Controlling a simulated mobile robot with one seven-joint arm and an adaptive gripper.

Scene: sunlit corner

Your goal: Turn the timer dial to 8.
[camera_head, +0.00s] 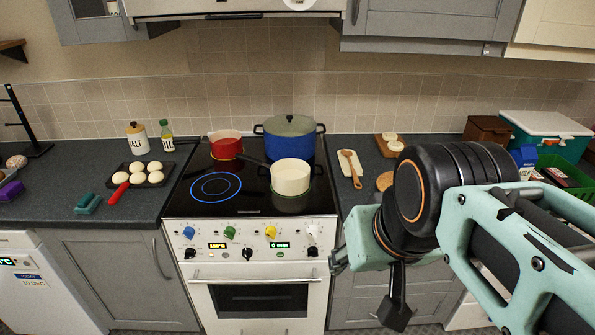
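The white stove (255,295) has a front control panel with a row of coloured knobs: blue (189,232), green (230,232), yellow (270,231) and white (311,230). Below them are black dials at left (190,253), middle (248,253) and right (312,251). An orange display (216,245) and a green display (280,245) sit between these dials. Which dial is the timer, and its marks, are too small to tell. My gripper (338,260) is just right of the panel, nearest the right black dial. Its fingers are mostly hidden, so its opening is unclear.
A red pot (226,145), a blue pot (290,140) and a white pot (290,178) stand on the black cooktop. The oven handle (255,280) sticks out below the panel. A tray (176,172) of white round items lies on the left counter. The space before the panel's left is clear.

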